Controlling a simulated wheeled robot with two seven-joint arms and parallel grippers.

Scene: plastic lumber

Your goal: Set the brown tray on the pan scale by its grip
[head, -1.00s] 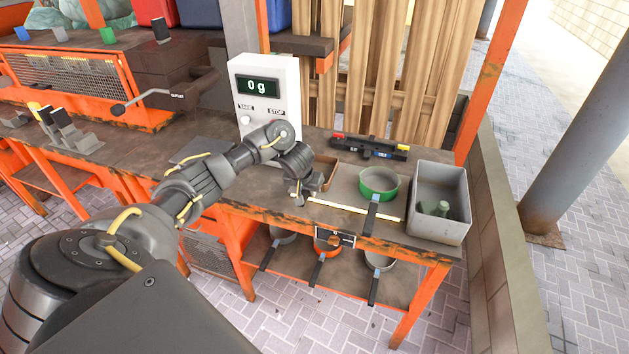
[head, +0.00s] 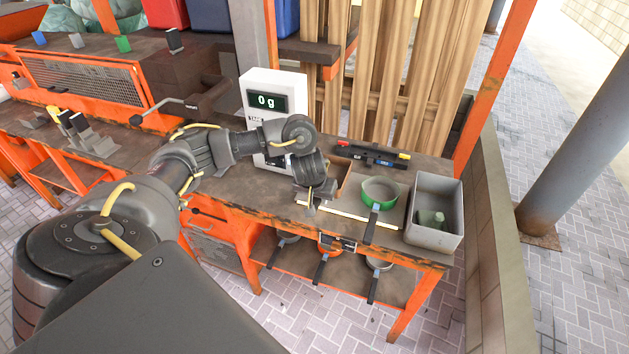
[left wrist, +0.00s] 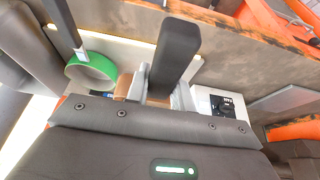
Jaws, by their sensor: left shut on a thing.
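The brown tray (head: 344,178) shows partly behind my left gripper (head: 313,206) in the head view, over the right part of the bench. My left gripper is shut on the tray's black grip (left wrist: 178,45), which stands out in the left wrist view. A bit of brown tray (left wrist: 123,87) shows there too; the rest is hidden. The white scale (head: 272,100) stands at the back of the bench and reads 0 g. My arm crosses in front of its lower part, and its pan is hidden. My right gripper is not in view.
A green pan (head: 380,193), a pale strip (head: 348,214) and a grey bin (head: 435,213) are to the right of the gripper. A black rack (head: 372,155) lies behind. Several pans hang or sit on the lower shelf (head: 290,268). Wooden boards (head: 400,80) stand behind the bench.

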